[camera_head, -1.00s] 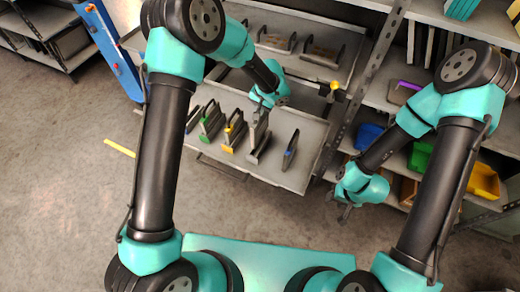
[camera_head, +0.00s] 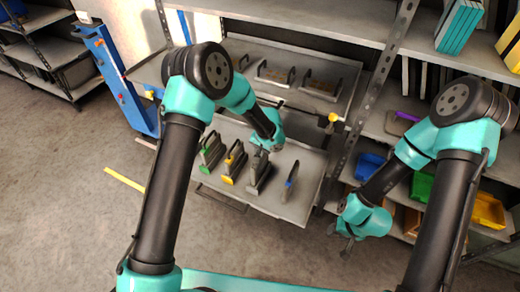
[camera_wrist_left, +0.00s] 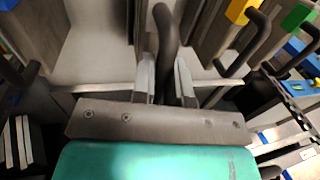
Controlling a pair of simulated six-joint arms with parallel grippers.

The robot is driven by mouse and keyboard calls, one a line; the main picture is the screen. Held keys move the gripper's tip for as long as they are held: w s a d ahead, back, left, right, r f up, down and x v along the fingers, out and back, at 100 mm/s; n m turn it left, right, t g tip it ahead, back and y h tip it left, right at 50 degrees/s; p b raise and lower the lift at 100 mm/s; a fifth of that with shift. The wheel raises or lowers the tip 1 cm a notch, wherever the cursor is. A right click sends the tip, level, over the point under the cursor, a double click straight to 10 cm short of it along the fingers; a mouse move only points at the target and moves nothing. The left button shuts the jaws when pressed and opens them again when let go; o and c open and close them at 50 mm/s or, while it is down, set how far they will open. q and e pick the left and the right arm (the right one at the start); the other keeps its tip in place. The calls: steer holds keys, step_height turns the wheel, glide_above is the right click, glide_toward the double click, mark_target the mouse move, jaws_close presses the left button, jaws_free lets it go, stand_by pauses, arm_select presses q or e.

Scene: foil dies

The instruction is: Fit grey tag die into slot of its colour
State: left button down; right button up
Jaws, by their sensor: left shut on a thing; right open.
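The grey tag die (camera_head: 258,178) stands on the pulled-out tray (camera_head: 232,132) in the head view, between a yellow-tagged die (camera_head: 233,165) and a blue-tagged die (camera_head: 289,182). My left gripper (camera_head: 264,150) is above it, shut on its handle. In the left wrist view the two fingers (camera_wrist_left: 166,88) flank the dark handle (camera_wrist_left: 166,28). The grey tag itself is not clear, and I cannot tell whether the die is lifted off the tray. My right gripper (camera_head: 346,248) is open and empty, low to the right of the tray.
A green-tagged die (camera_head: 211,152) stands at the tray's left. Dark-handled pieces (camera_head: 275,73) lie on the level behind. A yellow knob (camera_head: 333,117) stands near the rack post (camera_head: 357,120).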

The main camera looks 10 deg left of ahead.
arm_select(q)
steer(key=shift+f, duration=1.9)
steer(key=c, duration=1.1)
jaws_free()
steer(key=shift+f, duration=0.1)
steer(key=r, duration=0.4)
steer(key=d+r, duration=0.1)
steer(key=r, duration=0.3)
steer(key=d+r, duration=0.1)
steer(key=r, duration=0.3)
steer(key=shift+s+d, duration=0.15)
steer(key=shift+s, duration=0.2)
